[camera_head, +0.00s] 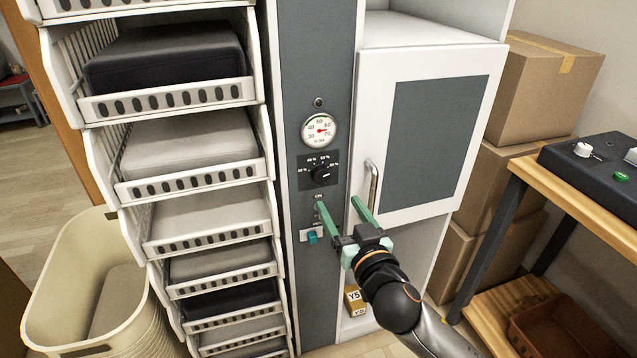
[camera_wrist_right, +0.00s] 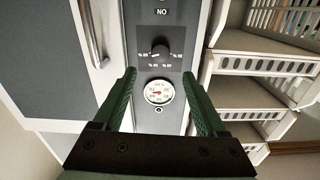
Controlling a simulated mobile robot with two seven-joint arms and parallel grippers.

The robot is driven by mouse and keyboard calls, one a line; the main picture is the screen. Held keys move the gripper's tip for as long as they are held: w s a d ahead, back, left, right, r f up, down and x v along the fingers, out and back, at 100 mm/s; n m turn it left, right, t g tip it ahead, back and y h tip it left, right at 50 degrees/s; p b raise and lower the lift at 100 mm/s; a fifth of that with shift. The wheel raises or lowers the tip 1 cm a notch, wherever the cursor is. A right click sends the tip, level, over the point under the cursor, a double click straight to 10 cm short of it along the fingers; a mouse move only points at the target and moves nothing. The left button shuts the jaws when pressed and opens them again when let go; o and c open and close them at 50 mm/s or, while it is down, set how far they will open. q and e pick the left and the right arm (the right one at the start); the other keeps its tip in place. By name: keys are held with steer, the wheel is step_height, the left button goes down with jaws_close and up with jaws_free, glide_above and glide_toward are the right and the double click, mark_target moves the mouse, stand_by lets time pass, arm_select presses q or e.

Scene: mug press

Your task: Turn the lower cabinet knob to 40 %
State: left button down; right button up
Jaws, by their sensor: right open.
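A black round knob (camera_head: 320,174) sits on a dark plate with percent marks on the grey cabinet column (camera_head: 318,70), below a round white gauge (camera_head: 319,130). The knob also shows in the wrist view (camera_wrist_right: 159,52), with the gauge (camera_wrist_right: 158,92) below it there; its exact setting is too small to read. My right gripper (camera_head: 337,202) is open, its green fingers in front of the column, below the knob in the head view and apart from it. In the wrist view the open fingers (camera_wrist_right: 163,74) frame the gauge, with nothing between them. My left gripper is not in view.
A teal switch (camera_head: 312,237) sits below the knob. A white door (camera_head: 472,140) with a metal handle (camera_head: 373,185) is close on the right. Wire-sided drawers (camera_head: 190,190) stand left. A wooden table (camera_head: 590,210) with a control box and stacked cartons (camera_head: 545,85) are at right.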

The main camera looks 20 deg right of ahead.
mark_target(322, 177)
steer(key=w, duration=0.8)
steer(key=shift+w+a+b, duration=0.15)
steer(key=shift+w+b, duration=0.05)
steer(key=shift+b, duration=0.2)
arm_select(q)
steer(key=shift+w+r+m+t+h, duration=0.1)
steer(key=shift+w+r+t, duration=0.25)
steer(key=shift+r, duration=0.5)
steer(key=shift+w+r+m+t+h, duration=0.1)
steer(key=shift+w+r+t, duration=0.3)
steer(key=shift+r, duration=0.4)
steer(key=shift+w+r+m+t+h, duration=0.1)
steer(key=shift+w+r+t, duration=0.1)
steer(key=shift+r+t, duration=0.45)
arm_select(e)
steer(key=shift+w, duration=0.7)
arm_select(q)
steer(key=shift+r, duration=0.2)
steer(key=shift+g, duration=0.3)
arm_select(e)
jaws_close()
